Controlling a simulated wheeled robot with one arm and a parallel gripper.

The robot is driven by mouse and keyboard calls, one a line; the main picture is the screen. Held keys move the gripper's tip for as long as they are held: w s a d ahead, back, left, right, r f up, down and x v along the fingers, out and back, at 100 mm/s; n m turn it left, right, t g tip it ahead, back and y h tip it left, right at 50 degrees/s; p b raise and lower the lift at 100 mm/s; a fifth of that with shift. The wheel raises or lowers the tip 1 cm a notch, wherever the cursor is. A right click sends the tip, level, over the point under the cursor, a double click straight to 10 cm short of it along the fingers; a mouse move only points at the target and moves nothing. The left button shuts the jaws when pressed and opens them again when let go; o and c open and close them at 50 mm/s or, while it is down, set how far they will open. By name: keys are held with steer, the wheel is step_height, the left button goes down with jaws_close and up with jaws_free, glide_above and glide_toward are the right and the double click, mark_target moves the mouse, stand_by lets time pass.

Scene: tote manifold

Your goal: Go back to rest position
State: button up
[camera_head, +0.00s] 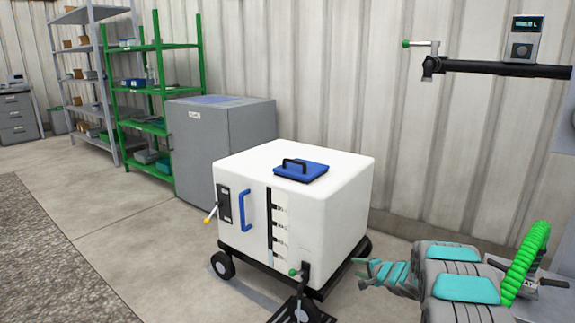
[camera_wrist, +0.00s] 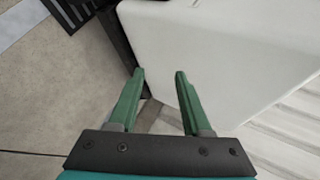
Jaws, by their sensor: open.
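My gripper (camera_wrist: 160,74) is open in the wrist view. Its two green fingers are apart with nothing between them. Beyond the fingertips is the white side of the wheeled tote (camera_wrist: 215,50). In the head view my gripper (camera_head: 376,271) is at the lower right, beside the tote's lower right corner, at the end of my grey and teal arm. The white tote (camera_head: 340,190) stands on a black wheeled base. It has a blue lid with a black handle (camera_head: 301,168) on top and a blue handle (camera_head: 245,210) on its front. I cannot tell whether the gripper touches the tote.
A valve with a green knob (camera_head: 305,272) is low on the tote's front. A black pipe with a gauge (camera_head: 522,48) is at the upper right. A grey cabinet (camera_head: 220,140) and green shelves (camera_head: 155,100) stand behind left. The floor at left is clear.

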steer(key=s+d+r+n+h, duration=0.2)
steer(key=s+d+r+h, duration=0.25)
steer(key=r, duration=0.55)
steer(key=s+d+r+n+g+h, duration=0.1)
steer(key=s+r+g+h, duration=0.1)
steer(key=s+r, duration=0.35)
steer(key=s+d+r+n+g+h, duration=0.1)
steer(key=s+d+r+g+h, duration=0.1)
steer(key=s, duration=0.6)
steer(key=s+a+n+g+y, duration=0.1)
steer(key=s+a+n+g, duration=0.2)
steer(key=s, duration=1.2)
steer(key=s+a+r+n+g+y, duration=0.1)
steer(key=s+a+n+g, duration=0.2)
steer(key=s+a, duration=0.5)
steer(key=s+a+n+g+y, duration=0.2)
steer(key=s+a, duration=0.4)
steer(key=s, duration=1.6)
steer(key=shift+s+a+r+n+g, duration=0.2)
steer(key=shift+s+a+n+g, duration=0.15)
steer(key=shift+n+g, duration=0.25)
stand_by(0.4)
